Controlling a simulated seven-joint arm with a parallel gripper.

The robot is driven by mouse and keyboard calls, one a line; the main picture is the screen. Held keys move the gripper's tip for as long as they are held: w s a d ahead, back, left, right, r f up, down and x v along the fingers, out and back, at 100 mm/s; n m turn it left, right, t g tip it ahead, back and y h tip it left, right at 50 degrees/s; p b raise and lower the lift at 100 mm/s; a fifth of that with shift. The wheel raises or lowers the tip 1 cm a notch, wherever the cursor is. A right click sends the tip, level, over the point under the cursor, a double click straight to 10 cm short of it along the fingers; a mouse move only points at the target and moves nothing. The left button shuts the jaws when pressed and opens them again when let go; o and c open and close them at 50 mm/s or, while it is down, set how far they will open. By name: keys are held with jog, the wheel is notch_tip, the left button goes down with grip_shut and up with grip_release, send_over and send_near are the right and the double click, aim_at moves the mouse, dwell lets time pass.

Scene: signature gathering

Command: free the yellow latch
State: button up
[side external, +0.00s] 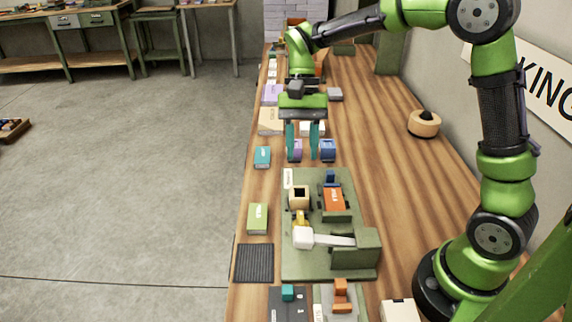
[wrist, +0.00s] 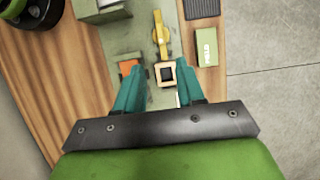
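The yellow latch (side external: 300,219) is on the green base plate (side external: 292,262), between a tan square block with a dark opening (side external: 299,189) and a white block (side external: 302,238). The white block sits at the end of a pale bar (side external: 335,241) that reaches to a green block (side external: 367,248), and it hides part of the latch. In the wrist view the latch (wrist: 161,35) is a slim yellow piece beyond the tan block (wrist: 166,64). My gripper (side external: 302,157) is open and empty, with fingers down, above the table beyond the plate's far end.
An orange block (side external: 334,201) stands on the plate beside the tan block. A purple block (side external: 296,150) and a blue block (side external: 328,149) are near my fingers. A green box (side external: 257,218) and a dark ribbed mat (side external: 254,263) lie left of the plate. Bare wood lies right of it.

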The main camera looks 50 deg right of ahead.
aim_at(301, 217)
jog(key=x, duration=1.4)
jog(key=shift+s+a+f, duration=0.1)
jog(key=shift+f, duration=0.2)
grip_shut()
